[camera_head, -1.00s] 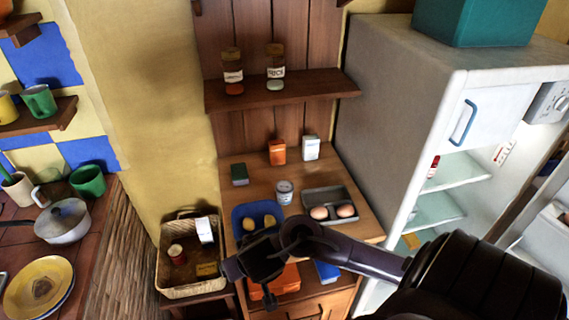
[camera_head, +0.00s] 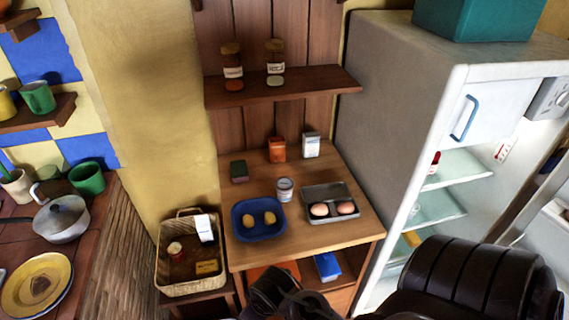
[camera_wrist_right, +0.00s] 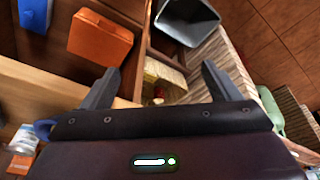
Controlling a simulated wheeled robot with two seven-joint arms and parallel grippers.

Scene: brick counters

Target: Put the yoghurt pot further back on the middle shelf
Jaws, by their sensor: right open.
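The fridge (camera_head: 395,110) stands open at the right, with glass shelves (camera_head: 437,208). A small red and white item (camera_head: 435,163) stands on its upper glass shelf, partly hidden by the fridge wall. My right gripper (camera_wrist_right: 160,75) is open and empty, low in front of the cabinet; its dark body shows at the bottom of the head view. My left gripper is not seen.
The blue tray (camera_head: 237,231) holds two yellow items; the grey egg tray (camera_head: 330,190) holds two eggs. Boxes stand behind them. A basket (camera_head: 163,262) is at the left. An orange box (camera_wrist_right: 100,38) lies below the cabinet top. A yellow item (camera_head: 412,239) is low in the fridge.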

